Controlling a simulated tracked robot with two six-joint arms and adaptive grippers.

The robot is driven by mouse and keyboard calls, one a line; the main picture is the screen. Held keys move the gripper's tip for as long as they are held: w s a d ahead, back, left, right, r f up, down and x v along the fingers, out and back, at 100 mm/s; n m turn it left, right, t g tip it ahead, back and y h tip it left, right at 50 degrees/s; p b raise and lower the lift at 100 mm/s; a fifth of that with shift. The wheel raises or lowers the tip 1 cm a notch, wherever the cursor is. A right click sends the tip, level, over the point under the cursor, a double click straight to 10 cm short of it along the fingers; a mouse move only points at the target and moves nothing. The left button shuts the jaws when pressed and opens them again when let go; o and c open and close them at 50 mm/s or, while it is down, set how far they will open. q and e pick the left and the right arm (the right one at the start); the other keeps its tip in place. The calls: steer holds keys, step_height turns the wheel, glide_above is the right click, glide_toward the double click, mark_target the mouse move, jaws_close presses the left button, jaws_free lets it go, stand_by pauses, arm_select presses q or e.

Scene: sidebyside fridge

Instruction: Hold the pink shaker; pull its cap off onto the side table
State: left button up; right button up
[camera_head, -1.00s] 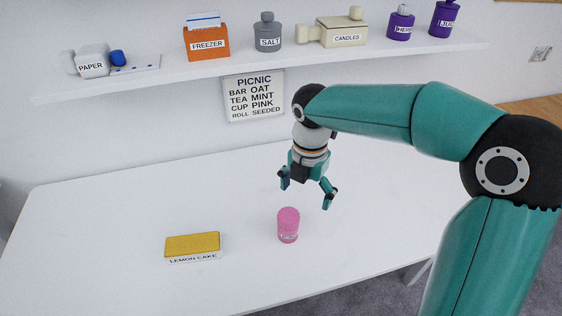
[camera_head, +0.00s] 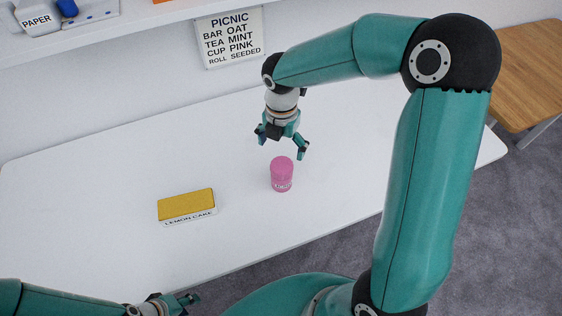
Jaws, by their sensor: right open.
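The pink shaker (camera_head: 282,178) stands upright on the white table, its pink cap on top and a small label on its front. My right gripper (camera_head: 281,150) points down above and just behind the shaker, open and empty, apart from it. My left gripper (camera_head: 190,299) is at the bottom edge, low and in front of the table. It is small and seen side-on, so its jaws are hard to read. A wooden side table (camera_head: 525,75) stands at the far right, beyond the white table's right end.
A yellow lemon cake box (camera_head: 187,206) lies on the white table (camera_head: 80,215), left of the shaker. A wall shelf (camera_head: 95,38) holds a paper item (camera_head: 37,18). A picnic sign (camera_head: 230,38) hangs below it. The tabletop around the shaker is mostly clear.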

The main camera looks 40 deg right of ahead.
mark_target(282, 165)
step_height(282, 165, down, 8)
steer(key=shift+f, duration=0.2)
steer(key=c, duration=1.2)
steer(key=o, duration=1.2)
steer(key=shift+r, duration=0.15)
step_height(282, 165, up, 12)
steer(key=shift+f, duration=0.15)
